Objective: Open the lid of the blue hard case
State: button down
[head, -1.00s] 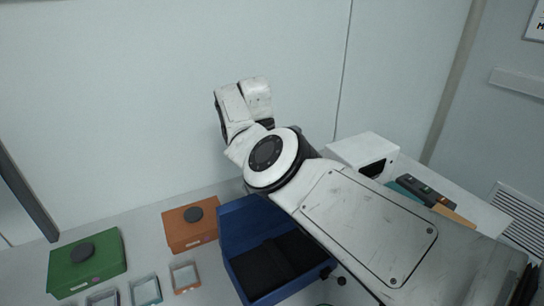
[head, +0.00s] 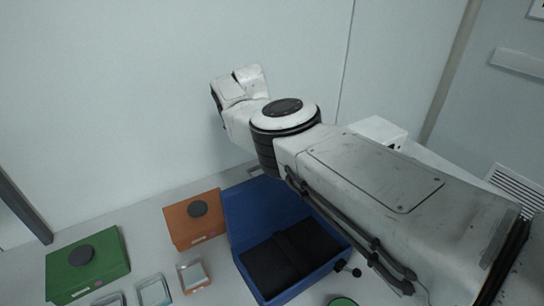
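The blue hard case (head: 318,279) stands open at the lower middle of the head view. Its lid (head: 262,212) is raised and tilted back toward the wall. The inside shows a black lining with a dark strap-like band across it. My arm reaches in from the right and passes above the case, covering part of its right side. The far end of my arm points up and left, in front of the wall and above the case. No gripper fingers can be made out.
An orange box (head: 180,226) with a dark round knob stands left of the case, and a green box (head: 105,268) farther left. Small open trays (head: 154,290) lie in front of them. A white box (head: 378,129) stands behind my arm. A green round thing (head: 342,301) shows at the bottom edge.

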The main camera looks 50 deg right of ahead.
jog(key=shift+s+f, duration=0.1)
jog(key=shift+f, duration=0.3)
jog(key=c, duration=1.2)
grip_release()
jog(key=shift+d+r, duration=0.1)
jog(key=shift+d, duration=0.05)
jog(key=shift+o, duration=0.2)
jog(key=shift+r, duration=0.1)
